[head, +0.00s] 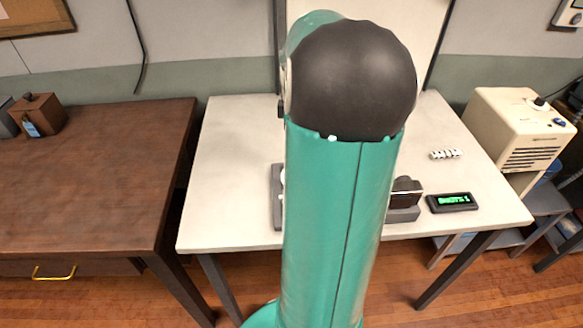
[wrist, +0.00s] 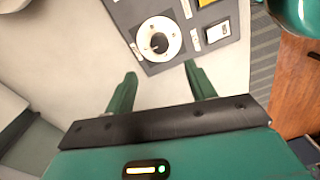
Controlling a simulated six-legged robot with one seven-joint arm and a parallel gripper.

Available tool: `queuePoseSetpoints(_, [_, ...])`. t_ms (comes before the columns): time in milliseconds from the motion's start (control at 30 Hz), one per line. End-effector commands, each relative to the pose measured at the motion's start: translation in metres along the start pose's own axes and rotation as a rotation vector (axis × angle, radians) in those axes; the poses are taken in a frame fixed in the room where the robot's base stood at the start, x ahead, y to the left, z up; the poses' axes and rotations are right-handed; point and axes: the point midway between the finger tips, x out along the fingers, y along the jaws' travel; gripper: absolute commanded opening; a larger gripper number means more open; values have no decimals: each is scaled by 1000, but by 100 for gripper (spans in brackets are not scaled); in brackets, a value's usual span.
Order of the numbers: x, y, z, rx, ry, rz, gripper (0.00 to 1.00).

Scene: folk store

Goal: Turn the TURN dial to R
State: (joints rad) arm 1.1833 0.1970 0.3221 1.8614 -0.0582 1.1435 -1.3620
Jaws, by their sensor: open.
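The dial (wrist: 159,39) shows in the wrist view as a round white disc with marks around its rim and a dark knob at its middle. It sits on a dark grey panel (wrist: 124,12). The letters on it are too small to read. My gripper (wrist: 160,70) is open and empty, its two green fingers apart. The fingertips lie just below the dial in the picture, and I see no contact with it.
The panel stands on a white table (head: 233,150). A small display with green text (head: 452,202) and a white ridged piece (head: 445,154) lie on its right side. A beige machine (head: 500,120) stands further right. A brown wooden table (head: 100,170) with a wooden box (head: 38,114) is at left.

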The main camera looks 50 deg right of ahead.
Motion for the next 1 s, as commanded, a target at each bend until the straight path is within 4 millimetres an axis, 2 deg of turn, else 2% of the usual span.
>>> queuePoseSetpoints(300, [65,-1,-1,0,0,-4,55])
queuePoseSetpoints(500, [98,-1,-3,0,0,-4,55])
queuePoseSetpoints(700, [112,-1,-4,-2,0,-1,55])
queuePoseSetpoints(933, [112,-1,-4,-2,0,0,55])
queuePoseSetpoints(967, [112,-1,-4,-2,0,0,53])
queuePoseSetpoints(1000, [112,-1,-4,-2,0,0,45])
